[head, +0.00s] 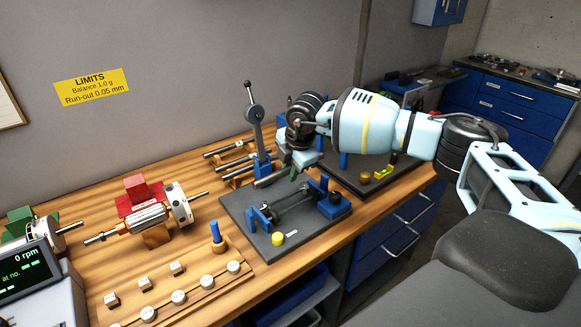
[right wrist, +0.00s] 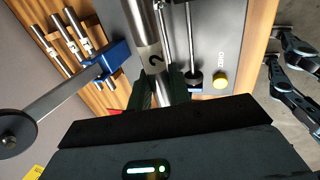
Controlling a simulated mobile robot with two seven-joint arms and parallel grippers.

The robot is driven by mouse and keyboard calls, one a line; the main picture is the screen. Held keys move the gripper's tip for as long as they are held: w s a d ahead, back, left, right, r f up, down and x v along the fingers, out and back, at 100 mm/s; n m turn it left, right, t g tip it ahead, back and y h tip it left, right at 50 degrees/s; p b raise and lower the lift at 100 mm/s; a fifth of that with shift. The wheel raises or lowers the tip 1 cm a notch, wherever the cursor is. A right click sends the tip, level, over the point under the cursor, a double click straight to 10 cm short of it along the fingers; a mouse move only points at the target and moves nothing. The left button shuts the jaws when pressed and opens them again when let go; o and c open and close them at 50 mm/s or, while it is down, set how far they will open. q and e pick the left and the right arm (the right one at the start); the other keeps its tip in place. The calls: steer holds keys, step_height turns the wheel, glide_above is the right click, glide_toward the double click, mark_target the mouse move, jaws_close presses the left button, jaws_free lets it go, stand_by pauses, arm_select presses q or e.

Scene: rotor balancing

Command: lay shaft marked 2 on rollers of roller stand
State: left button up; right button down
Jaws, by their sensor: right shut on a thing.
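My right gripper (head: 293,172) is shut on a steel shaft (head: 270,180). In the right wrist view the shaft (right wrist: 150,50) carries a pale band marked 2 and sits between the dark fingers (right wrist: 158,92). The shaft is raised, over the back part of a dark grey base plate (head: 237,204) with blue uprights (head: 333,206), which looks like the roller stand. Dark rods run across this stand, and a yellow button (head: 278,239) is at its front. The rollers are too small to make out clearly. My left gripper is not in view.
A blue lever press (head: 262,165) stands close behind the held shaft. Several shafts (head: 228,147) lie on a rack beside it. Small weights (head: 178,296) line the front.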

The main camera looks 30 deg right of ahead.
steer(key=shift+w+f, duration=0.1)
steer(key=shift+f, duration=3.65)
steer(key=shift+f, duration=0.85)
steer(key=c, duration=1.3)
jaws_free()
steer(key=shift+f, duration=0.2)
steer(key=shift+r, duration=4.6)
